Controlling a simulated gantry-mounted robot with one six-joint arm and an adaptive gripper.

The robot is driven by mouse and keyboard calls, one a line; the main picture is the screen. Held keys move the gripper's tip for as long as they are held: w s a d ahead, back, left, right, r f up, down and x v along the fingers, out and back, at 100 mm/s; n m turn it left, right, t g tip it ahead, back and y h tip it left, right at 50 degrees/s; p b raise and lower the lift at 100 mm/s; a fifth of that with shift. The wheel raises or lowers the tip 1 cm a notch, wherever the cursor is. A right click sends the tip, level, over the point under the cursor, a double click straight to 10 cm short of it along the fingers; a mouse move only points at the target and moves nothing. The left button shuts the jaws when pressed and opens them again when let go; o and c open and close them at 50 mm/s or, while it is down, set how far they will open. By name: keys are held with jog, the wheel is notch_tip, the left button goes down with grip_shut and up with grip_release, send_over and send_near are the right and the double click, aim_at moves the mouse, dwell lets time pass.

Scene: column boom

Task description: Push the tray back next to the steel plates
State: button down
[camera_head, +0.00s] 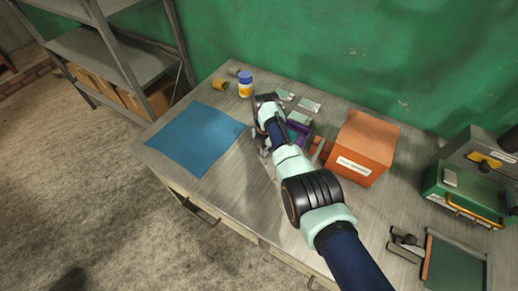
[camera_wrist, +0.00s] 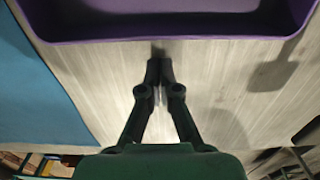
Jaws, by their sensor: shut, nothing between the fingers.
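The purple tray (camera_wrist: 185,36) spans the top of the wrist view, and its near wall faces my gripper. In the head view the tray (camera_head: 304,128) is mostly hidden behind my arm. My gripper (camera_wrist: 160,64) is shut and empty, its tips just in front of the tray's near wall; I cannot tell whether they touch it. In the head view my gripper (camera_head: 264,151) is low over the table on the near side of the tray. Small steel plates (camera_head: 310,104) lie flat behind the tray, towards the green wall.
A blue mat (camera_head: 195,138) lies left of my gripper. A blue-capped jar (camera_head: 245,86) and a yellowish roll (camera_head: 220,84) stand at the back left. An orange box (camera_head: 362,147) stands close on the right, and a green case (camera_head: 466,190) is farther right.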

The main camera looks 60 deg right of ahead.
notch_tip(320, 180, up, 10)
jog(key=a+p, duration=0.1)
jog(key=p, duration=0.2)
